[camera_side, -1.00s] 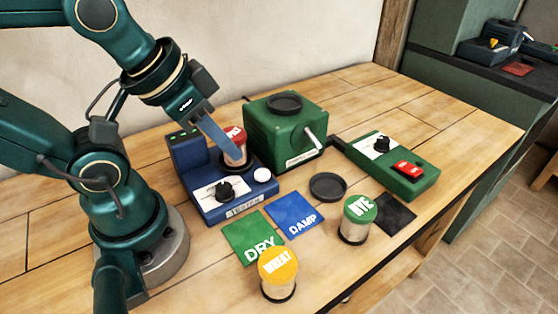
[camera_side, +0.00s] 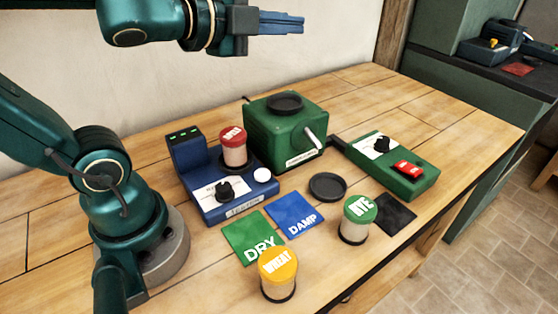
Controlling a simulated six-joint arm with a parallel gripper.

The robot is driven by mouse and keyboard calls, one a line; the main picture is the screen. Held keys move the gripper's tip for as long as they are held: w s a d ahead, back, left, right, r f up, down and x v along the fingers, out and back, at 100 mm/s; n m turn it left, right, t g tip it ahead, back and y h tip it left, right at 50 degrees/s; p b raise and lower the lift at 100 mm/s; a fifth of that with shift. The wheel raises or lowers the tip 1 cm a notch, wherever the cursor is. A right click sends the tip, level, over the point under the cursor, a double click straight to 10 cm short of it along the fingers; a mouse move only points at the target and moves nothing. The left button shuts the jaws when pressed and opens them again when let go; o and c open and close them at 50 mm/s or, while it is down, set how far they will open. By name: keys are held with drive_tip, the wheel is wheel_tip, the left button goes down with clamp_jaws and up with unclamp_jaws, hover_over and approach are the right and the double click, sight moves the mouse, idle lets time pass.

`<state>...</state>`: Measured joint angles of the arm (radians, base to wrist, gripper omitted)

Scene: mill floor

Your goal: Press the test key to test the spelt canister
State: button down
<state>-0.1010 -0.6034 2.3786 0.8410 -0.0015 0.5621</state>
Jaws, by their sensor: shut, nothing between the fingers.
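The red-lidded canister (camera_side: 234,152) stands upright in the round seat of the blue tester (camera_side: 212,205); its lid lettering is hard to read. The tester has a white round key (camera_side: 262,174) at its right front, a black knob (camera_side: 225,190) on a white dial plate, and green lights (camera_side: 184,134) on its raised back block. My gripper (camera_side: 303,22) is shut and empty, held level high above the green mill, well away from the tester. Nothing touches the white key.
The green mill (camera_side: 285,135) with a crank stands behind the tester. A green control box (camera_side: 395,170) with a red switch is at right. Green DRY (camera_side: 250,238) and blue DAMP (camera_side: 293,214) mats lie between.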

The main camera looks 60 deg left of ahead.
drive_tip(key=w+d+r+m+t+h, duration=0.1)
drive_tip(key=w+d+m+h, duration=0.15)
drive_tip(key=m, duration=0.45)
drive_tip(key=m+g+h, duration=0.6)
drive_tip(key=m+g, duration=0.5)
drive_tip(key=m, duration=0.4)
hover_over(256, 173)
wheel_tip(256, 173, down, 14)
drive_tip(key=shift+f, duration=0.25)
drive_tip(key=shift+t, duration=0.3)
drive_tip(key=shift+f, duration=4.4)
drive_tip(key=shift+f, duration=0.4)
